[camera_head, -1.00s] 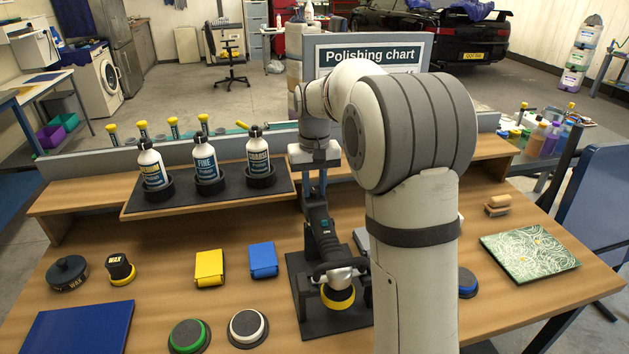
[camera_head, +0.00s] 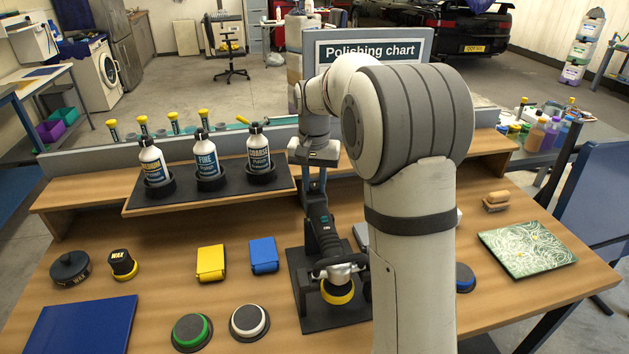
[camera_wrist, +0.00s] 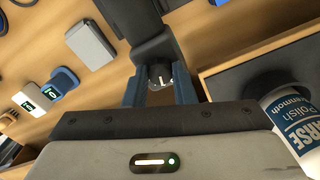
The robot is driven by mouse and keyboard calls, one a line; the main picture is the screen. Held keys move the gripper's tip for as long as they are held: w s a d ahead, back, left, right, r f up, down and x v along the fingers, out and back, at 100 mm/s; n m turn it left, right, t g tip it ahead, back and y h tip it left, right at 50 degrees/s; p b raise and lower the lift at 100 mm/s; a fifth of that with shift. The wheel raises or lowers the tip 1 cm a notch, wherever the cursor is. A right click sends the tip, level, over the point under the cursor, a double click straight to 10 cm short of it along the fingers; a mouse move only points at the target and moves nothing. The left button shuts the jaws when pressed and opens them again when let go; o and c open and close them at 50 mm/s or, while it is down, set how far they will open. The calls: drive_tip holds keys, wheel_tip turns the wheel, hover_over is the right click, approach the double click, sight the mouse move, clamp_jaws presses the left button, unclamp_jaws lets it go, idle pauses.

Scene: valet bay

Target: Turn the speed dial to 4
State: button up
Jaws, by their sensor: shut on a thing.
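The polisher (camera_head: 322,232) is black with a teal label and a yellow pad. It lies on a dark mat (camera_head: 299,293) on the bench. My gripper (camera_head: 314,185) reaches down to the polisher's rear end, pointing at the bench. In the wrist view, the blue-grey fingers of my gripper (camera_wrist: 160,86) stand on both sides of a small dark dial (camera_wrist: 160,76) with a white mark and are shut on it. The dial's numbers cannot be read. The polishing chart (camera_head: 370,50) stands behind, mostly hidden by my arm.
Bottles labelled medium (camera_head: 152,165), fine (camera_head: 205,157) and coarse (camera_head: 258,150) stand in holders on a raised shelf left of the polisher. Yellow (camera_head: 211,262) and blue (camera_head: 263,256) blocks and several round pads lie on the bench. A green patterned panel (camera_head: 527,249) lies at the right.

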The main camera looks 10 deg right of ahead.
sight(314, 186)
drive_tip(key=o, duration=1)
wheel_tip(314, 186, up, 8)
drive_tip(key=shift+f, duration=0.1)
